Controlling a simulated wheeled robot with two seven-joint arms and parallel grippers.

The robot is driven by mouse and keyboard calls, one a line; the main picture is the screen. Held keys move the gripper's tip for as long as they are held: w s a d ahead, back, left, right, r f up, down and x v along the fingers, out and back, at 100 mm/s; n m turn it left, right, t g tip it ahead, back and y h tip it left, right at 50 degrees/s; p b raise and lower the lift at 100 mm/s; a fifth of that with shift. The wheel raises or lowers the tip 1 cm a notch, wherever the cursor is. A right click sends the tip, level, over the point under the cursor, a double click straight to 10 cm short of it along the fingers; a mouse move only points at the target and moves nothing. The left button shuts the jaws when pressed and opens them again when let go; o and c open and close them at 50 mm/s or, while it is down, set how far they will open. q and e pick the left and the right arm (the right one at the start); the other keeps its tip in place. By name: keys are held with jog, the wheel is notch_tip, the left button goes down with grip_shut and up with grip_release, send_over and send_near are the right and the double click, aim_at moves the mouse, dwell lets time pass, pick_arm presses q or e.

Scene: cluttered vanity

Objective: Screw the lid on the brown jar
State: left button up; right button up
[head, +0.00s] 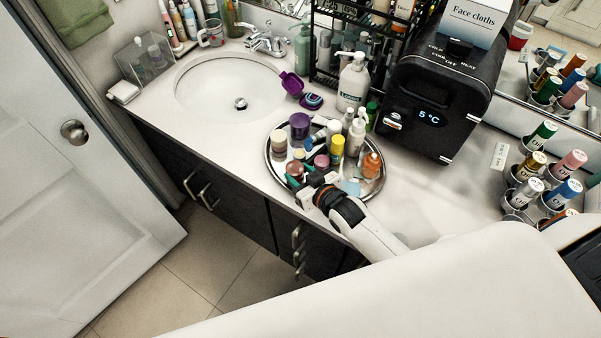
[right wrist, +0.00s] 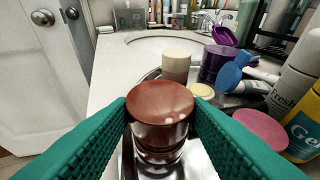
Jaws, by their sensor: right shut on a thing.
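The brown jar (right wrist: 158,153) stands upright on the round metal tray (head: 268,165), near its front left edge. Its reddish-brown lid (right wrist: 160,101) is on top of it, and also shows small in the head view (head: 295,168). My right gripper (right wrist: 160,112) has its green finger pads on both sides of the lid. In the head view the right gripper (head: 302,179) reaches in from the lower right and hides part of the jar. I cannot tell whether the lid is fully seated. My left gripper is not in view.
Close by on the tray are a cream-topped jar (right wrist: 176,65), a purple jar (right wrist: 217,62), a pink lid (right wrist: 255,128) and a yellow bottle (right wrist: 304,130). The sink (head: 205,88) lies behind left. A black appliance (head: 437,90) stands right. Counter left of the tray is clear.

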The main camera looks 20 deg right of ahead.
jog(key=shift+f, duration=0.4)
dwell(1.4)
jog(key=shift+f, duration=0.1)
dwell(0.4)
jog(key=o, duration=0.4)
jog(key=c, duration=0.4)
jog(key=shift+o, duration=0.2)
jog(key=shift+f, duration=0.15)
jog(key=o, duration=1.2)
jog(key=shift+c, duration=0.2)
jog(key=shift+o, duration=0.5)
